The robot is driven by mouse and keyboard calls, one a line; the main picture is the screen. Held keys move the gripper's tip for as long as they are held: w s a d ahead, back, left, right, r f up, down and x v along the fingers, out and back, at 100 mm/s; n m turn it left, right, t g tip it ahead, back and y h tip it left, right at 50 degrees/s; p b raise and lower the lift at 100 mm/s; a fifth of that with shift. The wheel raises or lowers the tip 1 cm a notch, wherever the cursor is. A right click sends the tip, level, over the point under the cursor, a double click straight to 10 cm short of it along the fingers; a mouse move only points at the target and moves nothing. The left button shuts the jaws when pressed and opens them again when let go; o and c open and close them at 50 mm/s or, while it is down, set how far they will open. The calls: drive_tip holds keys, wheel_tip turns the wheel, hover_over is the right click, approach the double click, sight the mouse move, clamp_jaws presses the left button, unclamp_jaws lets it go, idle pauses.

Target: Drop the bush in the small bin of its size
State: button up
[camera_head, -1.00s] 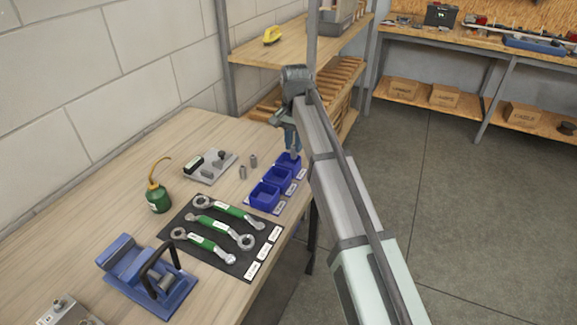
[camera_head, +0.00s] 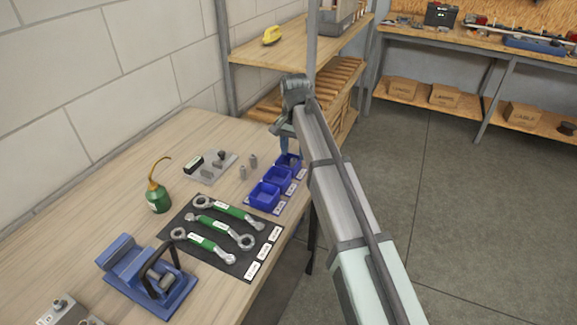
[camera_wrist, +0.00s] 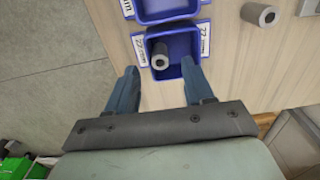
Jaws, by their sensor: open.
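A grey hollow bush (camera_wrist: 160,56) sits inside the end blue bin (camera_wrist: 182,45) in the wrist view; its bored end faces the camera. The label beside that bin reads like 22 mm. In the head view this is the farthest bin (camera_head: 296,168) of the row, with something dark inside. My gripper (camera_wrist: 160,68) is open and empty, its fingers spread apart over the near side of the bin. It also shows in the head view (camera_head: 285,145), just above the bin. Two other bushes (camera_head: 242,173) (camera_head: 253,161) stand on the table left of the bins.
The middle bin (camera_head: 277,181) and nearest bin (camera_head: 265,197) adjoin the end bin. A metal fixture plate (camera_head: 209,167), green oil can (camera_head: 158,198), wrench mat (camera_head: 222,237) and blue vise (camera_head: 148,275) occupy the table. A shelf rack (camera_head: 290,47) stands behind.

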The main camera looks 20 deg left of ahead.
wheel_tip(320, 180, up, 14)
idle(0.7)
drive_tip(key=shift+f, duration=0.15)
drive_tip(key=w+d+f, duration=0.1)
drive_tip(key=d+f, duration=3.1)
drive_tip(key=f, duration=0.2)
drive_tip(key=s+d+f, duration=1.2)
drive_tip(key=d+f, duration=0.1)
drive_tip(key=d, duration=0.4)
drive_tip(key=s+f+g, duration=0.3)
drive_tip(key=s+f, duration=0.7)
drive_tip(key=s, duration=0.4)
drive_tip(key=s+f+g, duration=0.3)
drive_tip(key=s+f, duration=0.7)
drive_tip(key=s, duration=0.5)
drive_tip(key=shift+s+a+f+g, duration=0.2)
drive_tip(key=shift+s+f+g, duration=0.1)
drive_tip(key=shift+f+g, duration=0.1)
